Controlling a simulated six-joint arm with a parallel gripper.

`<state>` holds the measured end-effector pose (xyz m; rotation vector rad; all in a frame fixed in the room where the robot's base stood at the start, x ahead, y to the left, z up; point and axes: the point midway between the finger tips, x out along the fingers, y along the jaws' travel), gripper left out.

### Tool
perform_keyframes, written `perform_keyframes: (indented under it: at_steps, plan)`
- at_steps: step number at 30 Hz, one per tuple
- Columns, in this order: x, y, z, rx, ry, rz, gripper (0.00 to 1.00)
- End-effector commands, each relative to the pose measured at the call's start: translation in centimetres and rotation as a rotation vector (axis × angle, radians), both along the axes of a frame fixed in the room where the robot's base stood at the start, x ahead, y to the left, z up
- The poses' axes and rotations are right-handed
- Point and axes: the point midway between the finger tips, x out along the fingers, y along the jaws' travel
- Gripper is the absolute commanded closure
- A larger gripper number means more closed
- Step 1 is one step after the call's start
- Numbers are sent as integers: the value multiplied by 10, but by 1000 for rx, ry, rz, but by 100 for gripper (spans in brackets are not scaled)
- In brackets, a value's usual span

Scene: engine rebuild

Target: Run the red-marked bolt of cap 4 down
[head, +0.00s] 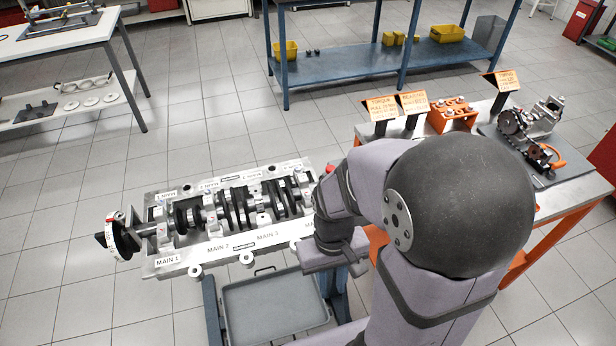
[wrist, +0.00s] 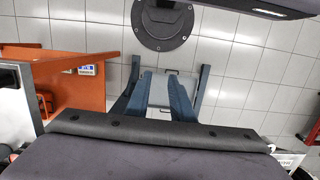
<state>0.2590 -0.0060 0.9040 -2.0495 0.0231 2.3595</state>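The engine block (head: 205,262) lies across its stand in the head view, with the crankshaft (head: 238,207) in it. The end of my arm (head: 335,255) is low beside the block's right end. No fingertips show in either view, nor anything held.
An orange-framed bench (head: 556,219) with signs and engine parts stands at the right. A grey tray (head: 274,308) sits below the block. The wrist view shows the blue stand (wrist: 181,98), an orange bench (wrist: 82,52) and tiled floor. White shelving (head: 70,118) is at the left.

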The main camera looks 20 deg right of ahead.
Motion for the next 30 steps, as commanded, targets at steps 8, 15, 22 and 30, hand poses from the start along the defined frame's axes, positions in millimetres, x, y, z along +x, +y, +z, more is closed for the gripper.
perform_keyframes:
  at_steps: [8,15,22,30]
  plan:
    - [97,-13,39,3,6,-16,79]
    - [210,-23,63,33,-103,381,79]
    - [258,-25,108,40,-170,902,79]
    - [246,-24,109,95,-117,1308,79]
